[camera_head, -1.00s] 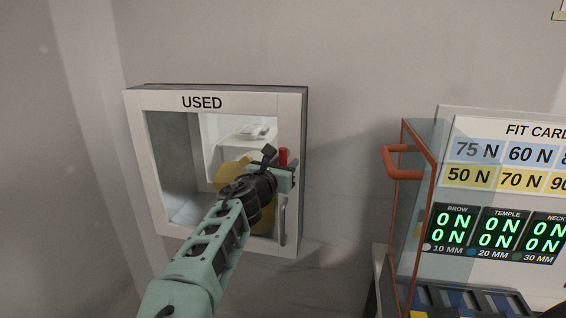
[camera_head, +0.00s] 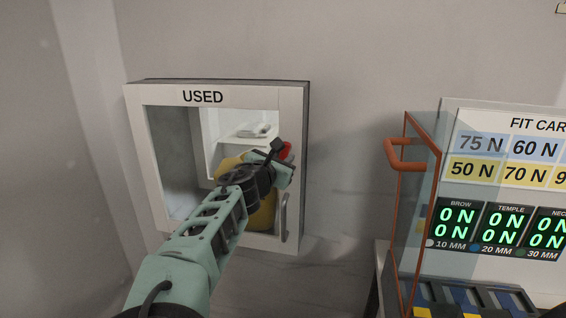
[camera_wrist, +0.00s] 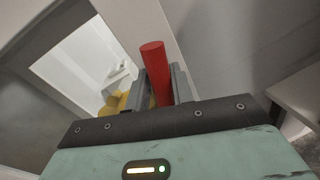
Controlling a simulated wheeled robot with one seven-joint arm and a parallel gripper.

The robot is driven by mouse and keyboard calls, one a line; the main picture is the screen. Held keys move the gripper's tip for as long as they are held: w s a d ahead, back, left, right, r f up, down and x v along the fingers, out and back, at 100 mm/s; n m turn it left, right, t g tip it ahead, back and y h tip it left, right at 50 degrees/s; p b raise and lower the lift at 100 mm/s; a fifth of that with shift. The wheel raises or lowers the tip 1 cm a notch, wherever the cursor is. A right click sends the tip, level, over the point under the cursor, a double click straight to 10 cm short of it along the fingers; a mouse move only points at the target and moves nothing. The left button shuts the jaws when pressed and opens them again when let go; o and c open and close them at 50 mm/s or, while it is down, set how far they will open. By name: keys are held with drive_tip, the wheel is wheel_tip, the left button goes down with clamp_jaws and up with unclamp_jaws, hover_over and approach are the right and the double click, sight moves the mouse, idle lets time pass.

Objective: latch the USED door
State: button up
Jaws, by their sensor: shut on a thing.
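The USED door (camera_head: 202,97) is a white-framed panel with a window on a wall cabinet; it appears flush with the cabinet front. A red latch lever (camera_head: 287,150) sits on the right side of its frame, tilted to the right. My gripper (camera_head: 281,163) is at this lever and hides its lower part. In the wrist view, the red lever (camera_wrist: 155,62) stands between the two grey fingers of my gripper (camera_wrist: 160,80), which are shut on it. A grey door handle (camera_head: 284,217) is below, apart from my gripper.
Through the window I see a yellow object (camera_head: 262,216) and a white item (camera_head: 252,133) on a shelf. To the right stands a clear case with an orange-red edge and handle (camera_head: 391,155), beside a FIT CARD board (camera_head: 493,150). Bare wall lies between cabinet and case.

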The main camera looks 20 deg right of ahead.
drive_tip(key=m+b, duration=0.2)
drive_tip(key=m, duration=0.2)
drive_tip(key=shift+y+b, duration=0.3)
drive_tip(key=shift+y, duration=0.1)
clamp_jaws()
drive_tip(key=m+b, duration=0.2)
drive_tip(key=m, duration=0.1)
drive_tip(key=shift+w+a+m+y, duration=0.1)
drive_tip(key=shift+a+m+y, duration=0.05)
drive_tip(key=shift+m+y, duration=0.2)
drive_tip(key=m+y+b, duration=0.1)
drive_tip(key=m+b, duration=0.1)
drive_tip(key=b, duration=0.1)
drive_tip(key=shift+r+m, duration=0.15)
drive_tip(key=shift+m, duration=0.2)
drive_tip(key=shift+a+r+m+y+b, duration=0.15)
drive_tip(key=shift+m+y+b, duration=0.1)
drive_tip(key=shift+m+b, duration=0.4)
drive_tip(key=shift+d+r+m+y+b, duration=0.1)
drive_tip(key=shift+r+m+y+b, duration=0.1)
drive_tip(key=shift+m+b, duration=0.45)
unclamp_jaws()
drive_tip(key=shift+a, duration=0.1)
drive_tip(key=o, duration=0.8)
drive_tip(key=shift+o, duration=0.2)
drive_tip(key=shift+w+r, duration=0.1)
